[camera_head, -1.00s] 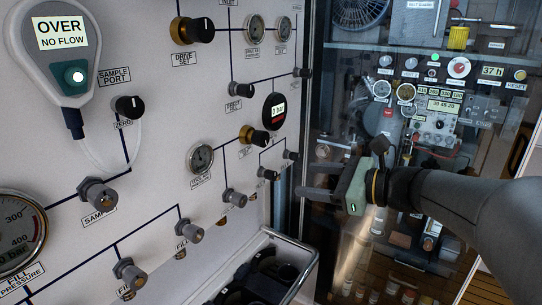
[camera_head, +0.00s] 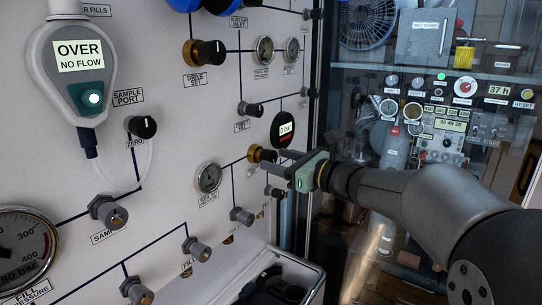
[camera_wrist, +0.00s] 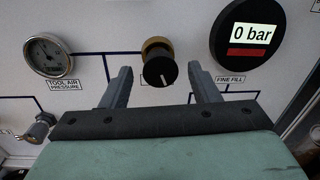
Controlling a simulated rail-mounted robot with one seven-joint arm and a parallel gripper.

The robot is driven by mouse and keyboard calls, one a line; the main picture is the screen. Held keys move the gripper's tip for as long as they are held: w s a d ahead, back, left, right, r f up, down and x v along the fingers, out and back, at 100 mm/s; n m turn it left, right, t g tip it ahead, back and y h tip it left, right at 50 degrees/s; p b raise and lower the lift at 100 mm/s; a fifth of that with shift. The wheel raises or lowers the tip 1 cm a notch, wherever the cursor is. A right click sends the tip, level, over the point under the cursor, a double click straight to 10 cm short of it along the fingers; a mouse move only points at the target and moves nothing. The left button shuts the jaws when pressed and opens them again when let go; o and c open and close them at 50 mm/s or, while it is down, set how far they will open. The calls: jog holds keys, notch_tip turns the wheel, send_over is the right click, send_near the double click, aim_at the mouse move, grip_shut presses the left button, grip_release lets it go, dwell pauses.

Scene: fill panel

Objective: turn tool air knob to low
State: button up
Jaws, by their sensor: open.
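The tool air knob appears to be the black knob on a brass collar (camera_wrist: 158,70), right of the tool air pressure gauge (camera_wrist: 48,55). Its white mark points roughly downward in the wrist view. Its label is mostly hidden behind the knob. In the head view the brass collar of this knob (camera_head: 254,153) shows at the panel's right part. My gripper (camera_wrist: 160,78) is open, with one finger on each side of the knob. I cannot tell whether the fingers touch it. My gripper (camera_head: 272,160) also shows at the knob in the head view.
A round 0 bar display (camera_wrist: 250,35) sits close to the right finger. The fine fill label (camera_wrist: 230,79) is below it. A small grey valve knob (camera_wrist: 40,127) is at lower left. A railed bin (camera_head: 312,285) stands below the panel; a glass cabinet is to the right.

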jog(key=shift+x, duration=1.5)
jog(key=c, duration=0.9)
jog(key=shift+c, duration=0.2)
jog(key=shift+f+b, duration=0.15)
jog(key=shift+b, duration=0.25)
